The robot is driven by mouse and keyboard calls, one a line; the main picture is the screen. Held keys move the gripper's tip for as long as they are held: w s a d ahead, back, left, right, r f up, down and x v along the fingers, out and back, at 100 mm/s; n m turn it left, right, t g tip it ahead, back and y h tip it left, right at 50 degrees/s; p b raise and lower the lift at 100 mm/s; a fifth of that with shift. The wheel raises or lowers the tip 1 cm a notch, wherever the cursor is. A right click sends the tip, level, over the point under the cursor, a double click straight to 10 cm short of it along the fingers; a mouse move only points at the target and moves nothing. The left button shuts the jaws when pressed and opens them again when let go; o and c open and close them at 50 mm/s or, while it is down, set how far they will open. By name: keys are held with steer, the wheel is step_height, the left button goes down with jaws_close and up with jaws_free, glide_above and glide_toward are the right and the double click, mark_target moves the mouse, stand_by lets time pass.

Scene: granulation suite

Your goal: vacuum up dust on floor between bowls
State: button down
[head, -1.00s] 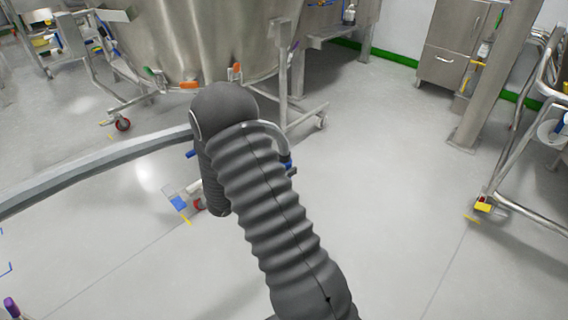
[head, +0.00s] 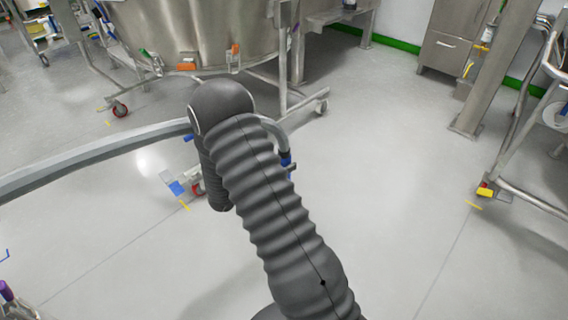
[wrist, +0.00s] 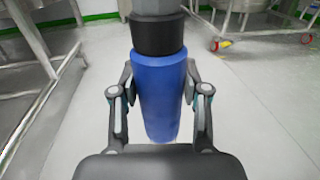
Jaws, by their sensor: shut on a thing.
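My gripper (wrist: 160,82) is shut around a blue cylindrical handle (wrist: 162,108) in the wrist view. A black collar and a grey section sit at the handle's far end. In the head view my own dark ribbed arm hides most of the gripper. A long grey tube (head: 95,160) runs from beside the arm to the left picture edge; its far end is out of view. A large steel bowl (head: 190,30) stands on a wheeled frame at the top of the head view. I cannot make out dust on the pale floor.
A wheeled steel frame (head: 520,195) with a yellow-tipped foot stands at right. A steel post (head: 490,75) and cabinet (head: 445,45) stand at the back right. The floor (head: 390,160) between the bowl and the right frame is clear. Yellow marks lie on it.

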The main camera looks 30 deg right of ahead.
steer(key=shift+s, duration=0.1)
steer(key=s+d, duration=0.3)
steer(key=s, duration=0.6)
steer(key=shift+s, duration=0.3)
stand_by(0.4)
stand_by(0.4)
steer(key=shift+w+d, duration=0.35)
steer(key=shift+d, duration=0.45)
steer(key=shift+w+d, duration=0.3)
steer(key=shift+d, duration=0.45)
steer(key=shift+w+a+b, duration=0.2)
steer(key=shift+w+a, duration=0.35)
steer(key=shift+w, duration=1)
steer(key=shift+w+a+b, duration=0.15)
steer(key=shift+w+a, duration=0.45)
steer(key=shift+w, duration=1)
steer(key=shift+w+a+b, duration=0.2)
steer(key=shift+w+a, duration=0.35)
steer(key=shift+w, duration=1)
